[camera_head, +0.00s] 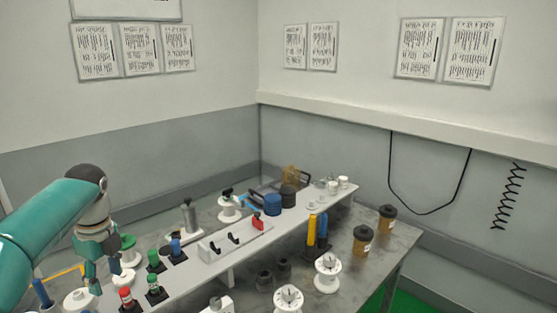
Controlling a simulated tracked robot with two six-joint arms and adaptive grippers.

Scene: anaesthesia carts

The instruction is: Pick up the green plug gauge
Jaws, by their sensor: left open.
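Two small green-topped pieces stand on dark square pads on the pale shelf: one green piece (153,257) behind and one green piece (153,283) nearer. Either may be the green plug gauge; I cannot tell which. A green disc on a white base (127,243) stands further back, partly beside my gripper. My left gripper (104,277) points down, open, just left of the green pieces and apart from them. Nothing shows between its fingers. My right gripper is out of view.
A red piece (126,296) stands close to the gripper on the right, and a blue piece (175,247) stands behind. A white rack (230,241), white spools (327,273) and brown jars (362,240) occupy the bench to the right.

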